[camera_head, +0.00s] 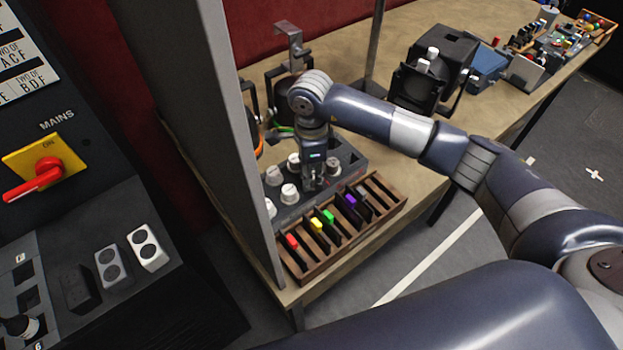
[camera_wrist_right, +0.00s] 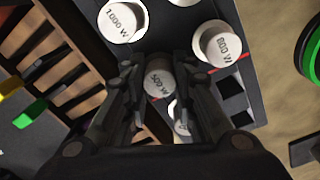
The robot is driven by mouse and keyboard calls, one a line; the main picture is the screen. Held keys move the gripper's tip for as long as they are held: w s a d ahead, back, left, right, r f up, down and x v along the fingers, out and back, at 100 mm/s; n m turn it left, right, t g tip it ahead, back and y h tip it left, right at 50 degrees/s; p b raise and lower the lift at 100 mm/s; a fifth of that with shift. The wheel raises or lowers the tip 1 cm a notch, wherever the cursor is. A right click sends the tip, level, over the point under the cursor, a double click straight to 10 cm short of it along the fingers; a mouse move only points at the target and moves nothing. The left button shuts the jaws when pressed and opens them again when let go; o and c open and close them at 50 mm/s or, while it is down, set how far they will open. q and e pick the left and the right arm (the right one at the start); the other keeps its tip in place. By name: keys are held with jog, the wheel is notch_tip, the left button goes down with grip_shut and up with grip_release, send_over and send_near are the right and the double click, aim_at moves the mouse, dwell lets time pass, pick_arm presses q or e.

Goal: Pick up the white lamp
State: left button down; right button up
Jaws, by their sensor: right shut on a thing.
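My right gripper (camera_head: 313,182) points down over the dark lamp block (camera_head: 345,153) on the wooden table. In the right wrist view its fingers (camera_wrist_right: 160,92) are closed on the sides of a white lamp (camera_wrist_right: 158,80) marked 500 W. I cannot tell whether this lamp is clear of the block. Other white lamps stand around it, marked 1,000 W (camera_wrist_right: 122,19) and 800 W (camera_wrist_right: 221,44). One more lamp (camera_wrist_right: 181,122) is partly hidden behind a finger. My left gripper is not in view.
A wooden slotted rack (camera_head: 297,263) with coloured tabs stands in front of the block. A grey post (camera_head: 237,130) rises close on the left. A black spotlight (camera_head: 412,88) stands behind my right arm. A control panel (camera_head: 95,215) is at far left.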

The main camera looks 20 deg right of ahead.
jog(key=shift+r, duration=0.35)
notch_tip(320, 180, up, 9)
jog(key=b, duration=0.3)
jog(key=shift+b, duration=0.3)
jog(key=shift+r, duration=0.15)
jog(key=shift+r, duration=0.1)
notch_tip(320, 180, up, 7)
jog(key=p, duration=0.3)
dwell(0.5)
dwell(0.3)
